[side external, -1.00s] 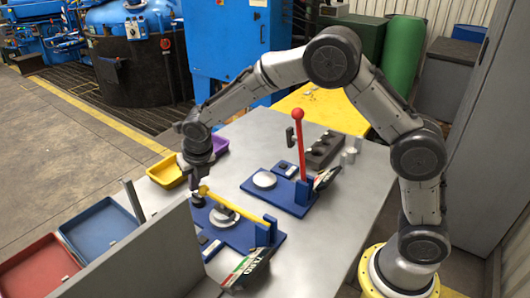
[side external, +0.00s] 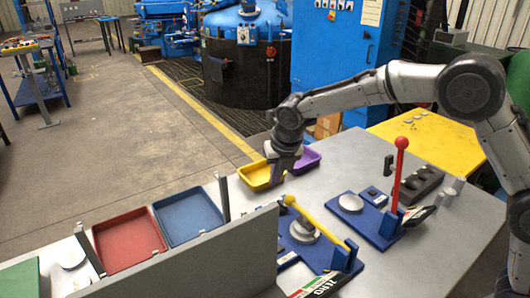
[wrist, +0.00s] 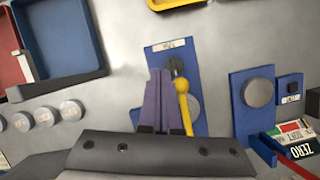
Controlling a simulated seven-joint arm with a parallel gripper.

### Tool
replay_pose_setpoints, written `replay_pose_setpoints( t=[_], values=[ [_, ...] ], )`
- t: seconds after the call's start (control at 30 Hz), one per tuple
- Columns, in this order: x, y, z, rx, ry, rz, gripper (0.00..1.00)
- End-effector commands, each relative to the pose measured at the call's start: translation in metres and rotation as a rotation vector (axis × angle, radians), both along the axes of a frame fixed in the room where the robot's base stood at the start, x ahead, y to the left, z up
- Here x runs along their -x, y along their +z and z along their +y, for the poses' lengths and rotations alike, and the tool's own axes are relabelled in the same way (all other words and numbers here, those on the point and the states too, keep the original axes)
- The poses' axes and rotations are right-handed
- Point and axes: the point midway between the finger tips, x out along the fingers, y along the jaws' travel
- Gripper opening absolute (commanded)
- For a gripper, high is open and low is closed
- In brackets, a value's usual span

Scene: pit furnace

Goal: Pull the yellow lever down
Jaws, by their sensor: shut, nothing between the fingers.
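The yellow lever (side external: 318,222) lies lowered, close to level, over its blue base, with its round knob at the far end. The base (side external: 305,252) carries a round metal disc (side external: 303,231) beneath the lever. My gripper (side external: 277,181) is just beyond and above the knob, apart from it as far as I can tell. In the wrist view my gripper (wrist: 161,76) is shut and empty, its fingers together. There the yellow knob (wrist: 182,90) shows just right of the fingers, and the fingers hide part of the base.
A red-knobbed lever (side external: 399,175) stands upright on a second blue base to the right. Yellow (side external: 253,177) and purple (side external: 307,161) trays lie behind my gripper. A grey panel (side external: 205,268) stands at the front left, with red (side external: 128,240) and blue (side external: 190,216) trays beyond it.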

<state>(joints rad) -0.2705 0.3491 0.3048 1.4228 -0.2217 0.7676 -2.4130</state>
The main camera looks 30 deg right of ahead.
Motion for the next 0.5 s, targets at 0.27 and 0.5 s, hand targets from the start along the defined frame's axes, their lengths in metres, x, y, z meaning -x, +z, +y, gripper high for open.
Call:
replay_pose_setpoints(
  t=[0.27, 0.5],
  values=[
    [-0.037, 0.033, 0.003, -0.001, 0.0, -0.008, 0.0],
    [-0.048, 0.045, 0.003, 0.0, 0.001, -0.009, 0.0]
  ],
)
